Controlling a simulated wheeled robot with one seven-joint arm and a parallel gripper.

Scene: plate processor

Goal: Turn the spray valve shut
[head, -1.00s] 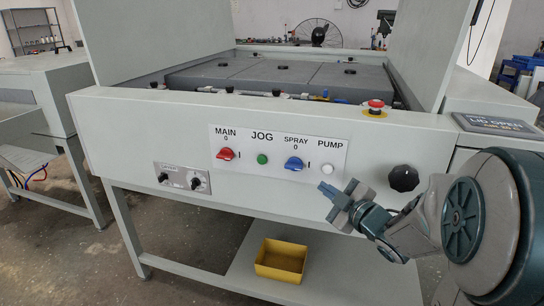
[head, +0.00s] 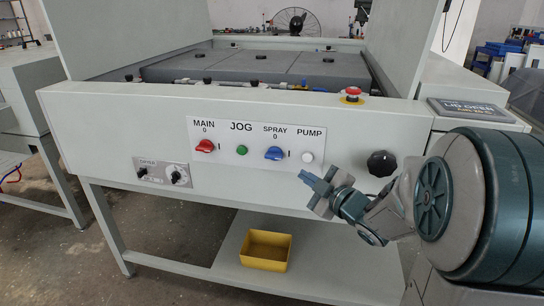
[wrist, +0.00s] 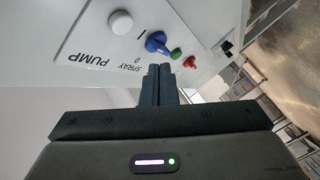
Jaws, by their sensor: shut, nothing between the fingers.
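The blue spray knob (head: 274,153) sits on the front panel under the word SPRAY, with a 0 above it and an I at its right. Its grip lies roughly sideways, toward the I mark. It also shows in the wrist view (wrist: 157,42), just beyond my fingertips. My gripper (head: 306,177) is shut and empty, in front of the panel, below and right of the blue knob in the head view. In the wrist view its two fingers (wrist: 155,72) are together. I see a gap to the knob; its depth is unclear.
A red MAIN knob (head: 205,146), green JOG button (head: 242,150) and white PUMP button (head: 307,157) share the panel. A black knob (head: 381,163) and red emergency button (head: 352,92) are to the right. A yellow bin (head: 266,250) sits on the lower shelf.

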